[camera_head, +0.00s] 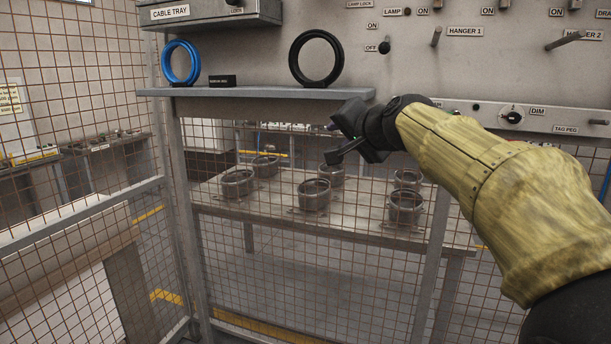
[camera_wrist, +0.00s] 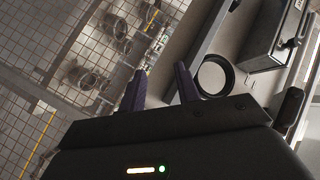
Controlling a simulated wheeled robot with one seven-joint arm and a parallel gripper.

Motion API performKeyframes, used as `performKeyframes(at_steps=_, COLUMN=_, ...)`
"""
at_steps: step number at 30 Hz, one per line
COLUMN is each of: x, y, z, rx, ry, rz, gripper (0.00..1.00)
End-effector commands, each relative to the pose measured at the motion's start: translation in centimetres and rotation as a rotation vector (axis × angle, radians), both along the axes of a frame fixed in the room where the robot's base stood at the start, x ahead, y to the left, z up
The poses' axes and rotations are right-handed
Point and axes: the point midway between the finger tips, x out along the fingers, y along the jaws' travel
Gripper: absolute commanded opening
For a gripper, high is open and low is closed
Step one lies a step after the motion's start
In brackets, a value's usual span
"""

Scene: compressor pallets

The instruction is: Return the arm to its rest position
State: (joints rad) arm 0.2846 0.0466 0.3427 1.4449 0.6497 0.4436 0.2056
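My arm, in a yellow-green sleeve (camera_head: 500,185), reaches in from the right in the head view. My black gripper (camera_head: 335,142) is at its end, in front of the mesh fence and just below the right part of the shelf. In the wrist view the two dark fingers of my gripper (camera_wrist: 161,84) stand apart with nothing between them. The gripper is open and appears to touch nothing.
A grey shelf (camera_head: 255,93) carries a blue ring (camera_head: 181,63) and a black ring (camera_head: 316,58). A panel with pegs and knobs (camera_head: 480,60) is above. A cable tray box (camera_head: 215,14) juts out. Mesh fence (camera_head: 80,215) stands ahead, with a table (camera_head: 340,222) behind.

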Motion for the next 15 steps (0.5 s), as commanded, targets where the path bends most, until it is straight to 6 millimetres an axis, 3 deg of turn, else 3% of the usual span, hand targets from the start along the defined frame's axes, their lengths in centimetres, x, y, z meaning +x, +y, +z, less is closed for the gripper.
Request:
performKeyframes(at_steps=1, x=-0.1, y=-0.3, z=-3.3, rx=-0.05, ry=0.055, rz=-0.003, gripper=0.32)
performKeyframes(at_steps=3, x=-0.5, y=-0.8, z=-7.6, rx=-0.121, ry=0.125, rz=-0.003, gripper=0.32)
performKeyframes(at_steps=8, x=-2.8, y=-2.2, z=-17.1, rx=-0.282, ry=0.285, rz=0.02, gripper=0.32)
performKeyframes(at_steps=15, x=-9.6, y=-4.8, z=-30.0, rx=-0.509, ry=0.523, rz=0.106, gripper=0.32)
